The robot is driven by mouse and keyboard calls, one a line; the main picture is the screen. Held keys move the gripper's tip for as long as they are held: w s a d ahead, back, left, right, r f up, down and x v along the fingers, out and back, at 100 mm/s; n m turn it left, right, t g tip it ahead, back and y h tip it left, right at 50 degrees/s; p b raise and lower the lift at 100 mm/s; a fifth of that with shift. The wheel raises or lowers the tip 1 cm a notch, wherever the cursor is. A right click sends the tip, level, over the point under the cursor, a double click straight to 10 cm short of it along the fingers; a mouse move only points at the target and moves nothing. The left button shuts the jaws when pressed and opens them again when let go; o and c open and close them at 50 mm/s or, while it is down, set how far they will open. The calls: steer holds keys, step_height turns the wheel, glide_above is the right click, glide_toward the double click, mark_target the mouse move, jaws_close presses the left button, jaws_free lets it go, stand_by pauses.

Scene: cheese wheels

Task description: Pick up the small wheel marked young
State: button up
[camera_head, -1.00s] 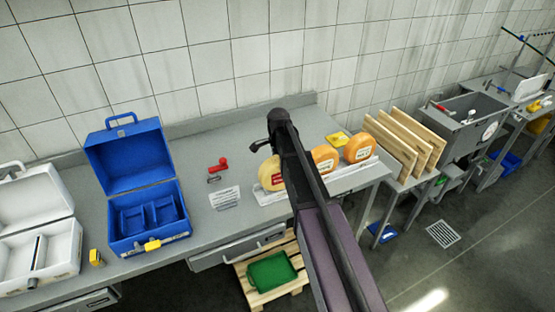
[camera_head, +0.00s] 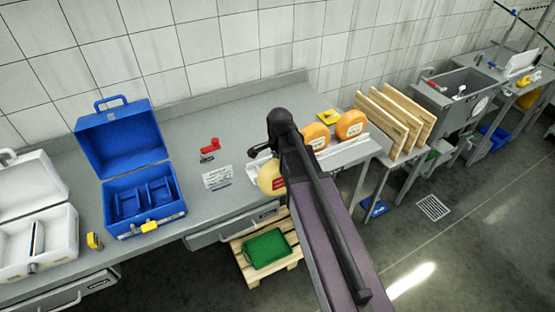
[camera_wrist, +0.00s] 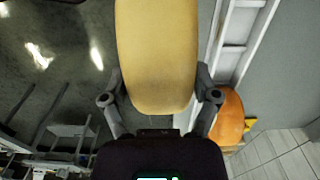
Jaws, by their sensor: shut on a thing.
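A pale yellow cheese wheel (camera_head: 268,178) with a red label shows beside my arm in the head view, at the front edge of the grey table. The label's words are too small to read. My gripper (camera_wrist: 160,88) is shut on this wheel, one finger on each side; in the wrist view the yellow wheel (camera_wrist: 158,50) fills the middle. In the head view my arm hides the fingers. Two orange wheels, a middle one (camera_head: 317,137) and a right one (camera_head: 351,125), stand on the white rack (camera_head: 343,152).
A blue open toolbox (camera_head: 142,190) and a white open case (camera_head: 35,230) stand at the left of the table (camera_head: 190,170). Wooden boards (camera_head: 395,122) stand at the right. A green tray (camera_head: 266,250) lies below.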

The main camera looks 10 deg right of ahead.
steer(key=shift+s+f, duration=0.1)
steer(key=shift+s, duration=0.05)
stand_by(0.7)
steer(key=shift+f+b, duration=2.1)
steer(key=shift+b, duration=0.1)
steer(key=shift+a, duration=0.1)
